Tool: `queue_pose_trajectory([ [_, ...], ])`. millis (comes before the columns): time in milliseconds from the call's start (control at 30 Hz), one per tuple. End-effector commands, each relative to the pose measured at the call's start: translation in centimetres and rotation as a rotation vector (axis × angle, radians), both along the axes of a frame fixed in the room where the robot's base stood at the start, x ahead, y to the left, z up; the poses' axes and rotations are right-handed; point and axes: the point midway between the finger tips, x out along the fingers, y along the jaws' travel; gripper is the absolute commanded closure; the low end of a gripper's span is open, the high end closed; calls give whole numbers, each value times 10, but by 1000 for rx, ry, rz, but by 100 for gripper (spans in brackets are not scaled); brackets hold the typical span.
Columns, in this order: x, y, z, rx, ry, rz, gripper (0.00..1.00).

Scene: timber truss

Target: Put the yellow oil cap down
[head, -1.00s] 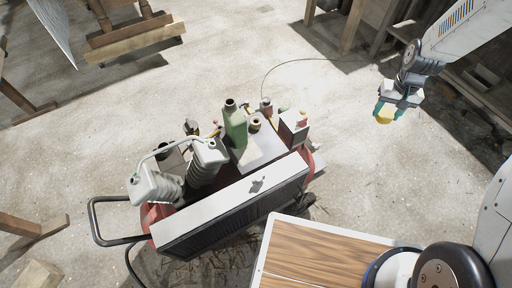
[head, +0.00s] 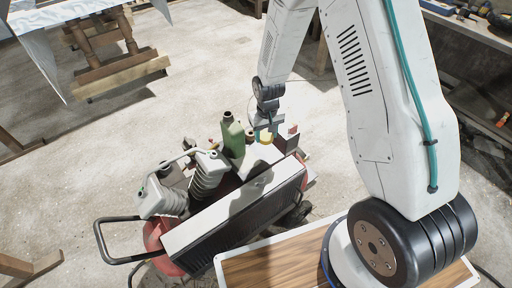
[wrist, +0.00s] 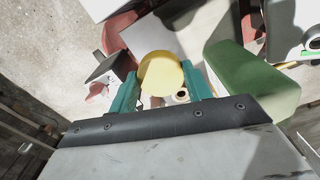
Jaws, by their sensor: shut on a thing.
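The yellow oil cap (wrist: 161,74) is a round disc held between the teal fingers of my gripper (wrist: 163,90) in the wrist view. In the head view the yellow cap (head: 266,137) shows small at the end of my arm, with my gripper (head: 265,130) over the right part of the red-and-grey machine (head: 237,207). The cap appears to be above the machine's pale top; I cannot tell whether it touches. My gripper is shut on the cap.
A green bottle (head: 233,137) stands on the machine just left of my gripper; the green bottle (wrist: 252,85) is at right in the wrist view. Grey ribbed cylinders (head: 207,177) stand further left. A wooden board (head: 275,268) lies in front. Open concrete floor (head: 60,185) lies left.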

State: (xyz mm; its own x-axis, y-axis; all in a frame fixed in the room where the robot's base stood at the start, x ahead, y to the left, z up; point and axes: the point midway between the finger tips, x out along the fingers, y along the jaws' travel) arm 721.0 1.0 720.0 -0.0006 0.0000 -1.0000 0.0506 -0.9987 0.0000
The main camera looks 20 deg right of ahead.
Motion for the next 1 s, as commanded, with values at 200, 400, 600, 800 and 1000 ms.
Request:
queue_pose_trajectory([
  [200, 0, 0, -23, 0, 1, 0, 74],
  [400, 0, 0, -48, 0, 2, 0, 74],
  [600, 0, 1, -64, 0, -1, 1, 74],
  [800, 0, 1, -64, 0, -1, 1, 74],
  [1000, 0, 1, -66, 0, -1, 2, 29],
])
